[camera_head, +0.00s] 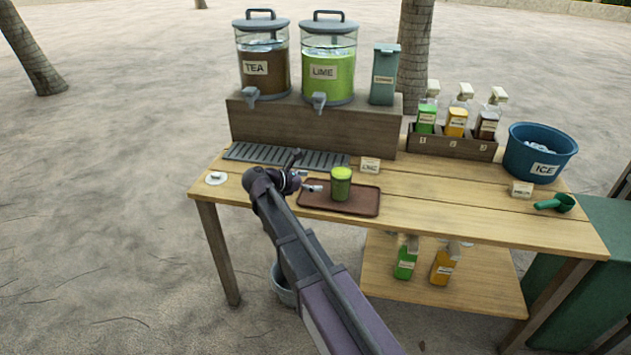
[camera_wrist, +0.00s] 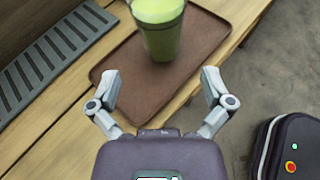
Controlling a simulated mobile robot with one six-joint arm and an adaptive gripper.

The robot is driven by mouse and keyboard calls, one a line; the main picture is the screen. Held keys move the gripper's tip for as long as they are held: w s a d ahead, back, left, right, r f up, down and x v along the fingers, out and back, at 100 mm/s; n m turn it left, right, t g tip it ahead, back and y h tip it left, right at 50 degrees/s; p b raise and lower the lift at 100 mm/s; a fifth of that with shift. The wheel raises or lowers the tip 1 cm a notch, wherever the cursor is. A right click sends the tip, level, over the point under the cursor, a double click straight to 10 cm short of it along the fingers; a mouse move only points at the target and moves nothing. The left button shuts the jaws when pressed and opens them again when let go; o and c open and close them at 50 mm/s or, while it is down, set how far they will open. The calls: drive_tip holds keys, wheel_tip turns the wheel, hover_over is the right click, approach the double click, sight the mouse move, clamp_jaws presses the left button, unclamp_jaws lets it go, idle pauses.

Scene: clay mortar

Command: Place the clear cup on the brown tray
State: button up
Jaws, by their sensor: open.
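My gripper (camera_head: 306,181) is at the tray's left side, to the left of the cup. In the wrist view my gripper (camera_wrist: 160,82) is open, its two fingers apart and empty, with bare tray between them and the cup. The fingers do not touch the cup.
A grey drip grate (camera_head: 285,156) lies behind the tray, below the tea (camera_head: 262,60) and lime (camera_head: 328,65) dispensers. A small sign (camera_head: 370,165) stands behind the cup. A bottle rack (camera_head: 452,143), blue ice bucket (camera_head: 540,152) and green scoop (camera_head: 556,203) are to the right. The table's front edge is close.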

idle(0.3)
drive_tip(key=s+d+f+m+g+y, duration=0.45)
drive_tip(key=s+d+f+m, duration=0.35)
drive_tip(key=s+d+m, duration=0.3)
drive_tip(key=s+f+m+g+y, duration=0.1)
drive_tip(key=s+f+m+y, duration=0.2)
drive_tip(key=s+m+y, duration=0.4)
drive_tip(key=s+m, duration=0.5)
drive_tip(key=shift+s+a+f+g+y, duration=0.15)
drive_tip(key=shift+s+f+g+y, duration=0.1)
drive_tip(key=shift+s+g+y, duration=0.15)
